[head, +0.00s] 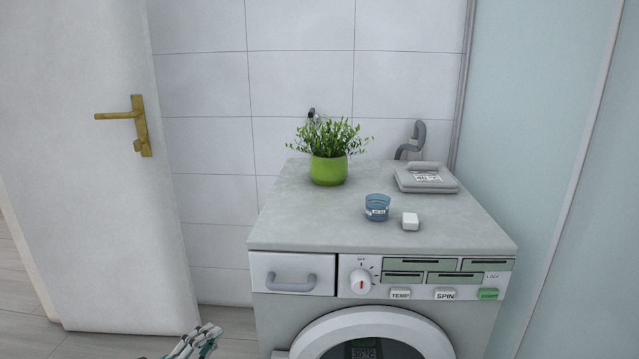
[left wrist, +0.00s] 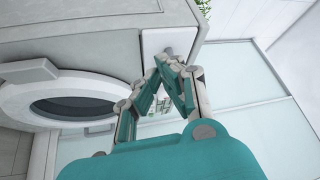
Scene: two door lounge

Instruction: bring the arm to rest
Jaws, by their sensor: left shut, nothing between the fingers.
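My left gripper (head: 210,331) shows at the bottom of the head view, low and to the left of the washing machine (head: 270,327). In the left wrist view the teal and grey fingers of my left gripper (left wrist: 168,62) meet at their tips, and nothing is between them. Behind the fingertips is the front of the washing machine (left wrist: 95,50), with its round door to the left. The fingers appear apart from the machine, though the exact gap is hard to tell. My right gripper is not in view.
On the machine's top stand a green potted plant (head: 328,170), a blue cup (head: 377,207), a small white block (head: 410,222) and a grey flat device (head: 426,179). A white door (head: 80,200) with a brass handle is at left. Frosted panels (head: 540,110) are at right. Floor shows left of the machine.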

